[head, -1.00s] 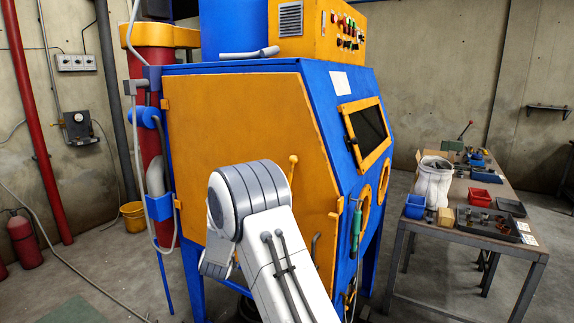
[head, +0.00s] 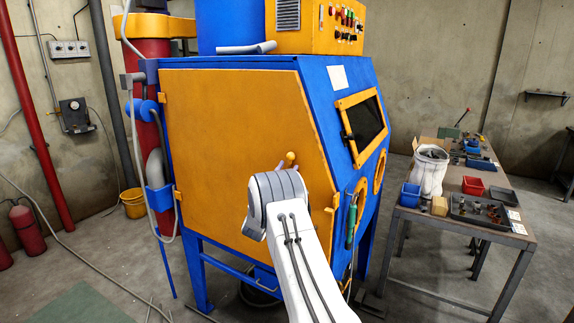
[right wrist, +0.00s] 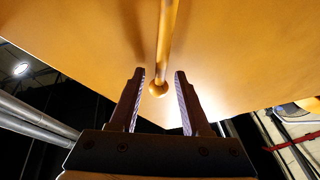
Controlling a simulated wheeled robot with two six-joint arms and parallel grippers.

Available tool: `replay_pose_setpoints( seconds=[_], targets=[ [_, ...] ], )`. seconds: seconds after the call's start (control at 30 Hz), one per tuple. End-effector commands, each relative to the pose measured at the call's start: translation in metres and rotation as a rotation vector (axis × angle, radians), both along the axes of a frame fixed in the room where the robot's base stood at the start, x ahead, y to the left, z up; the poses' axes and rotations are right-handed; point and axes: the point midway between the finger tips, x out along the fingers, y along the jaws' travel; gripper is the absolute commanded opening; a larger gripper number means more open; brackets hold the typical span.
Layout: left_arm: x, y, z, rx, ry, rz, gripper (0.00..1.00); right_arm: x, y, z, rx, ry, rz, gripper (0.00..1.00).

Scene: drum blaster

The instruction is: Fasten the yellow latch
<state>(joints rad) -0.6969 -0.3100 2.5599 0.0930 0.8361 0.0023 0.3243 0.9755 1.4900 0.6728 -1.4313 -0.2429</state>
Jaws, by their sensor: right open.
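The yellow latch shows in the head view as a ball-ended lever (head: 291,157) at the right part of the orange side door (head: 230,120) of the blue cabinet. The door looks closed. My right arm hides the lower part of the latch and most of my right gripper there. In the right wrist view, the latch's rod and ball (right wrist: 158,88) show between the two fingers of my right gripper (right wrist: 160,72). The fingers are open, with a gap on both sides of the ball. My left gripper is not in view.
A workbench (head: 480,235) with bins and tools stands at the right. A green-handled tool (head: 351,225) hangs on the cabinet's front edge. A yellow bucket (head: 133,204) and red extinguishers (head: 27,231) stand at the left. Hoses lie on the floor.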

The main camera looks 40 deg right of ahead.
Motion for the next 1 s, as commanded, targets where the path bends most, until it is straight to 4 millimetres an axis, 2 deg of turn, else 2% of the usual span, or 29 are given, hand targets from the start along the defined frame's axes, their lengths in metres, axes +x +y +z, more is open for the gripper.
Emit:
replay_pose_setpoints(
  seconds=[0.33, 0.37, 0.4, 0.47, 1.0],
  targets=[
    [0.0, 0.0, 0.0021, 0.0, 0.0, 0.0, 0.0, 0.0028, -0.004, 0.0018, 0.0, 0.0, 0.001, 0.47],
    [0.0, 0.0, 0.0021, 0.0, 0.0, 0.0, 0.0, 0.0027, -0.0039, 0.0019, 0.0, 0.0, 0.001, 0.4],
    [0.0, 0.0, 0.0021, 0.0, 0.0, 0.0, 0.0, 0.0027, -0.0039, 0.0019, 0.0, 0.0, 0.001, 0.24],
    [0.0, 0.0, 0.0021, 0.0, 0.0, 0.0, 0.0, 0.0027, -0.0039, 0.002, 0.0, 0.0, 0.001, 0.01],
    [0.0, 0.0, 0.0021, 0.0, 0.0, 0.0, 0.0, 0.0026, -0.0037, 0.0022, -0.001, 0.0, 0.001, 0.0]
  ],
)
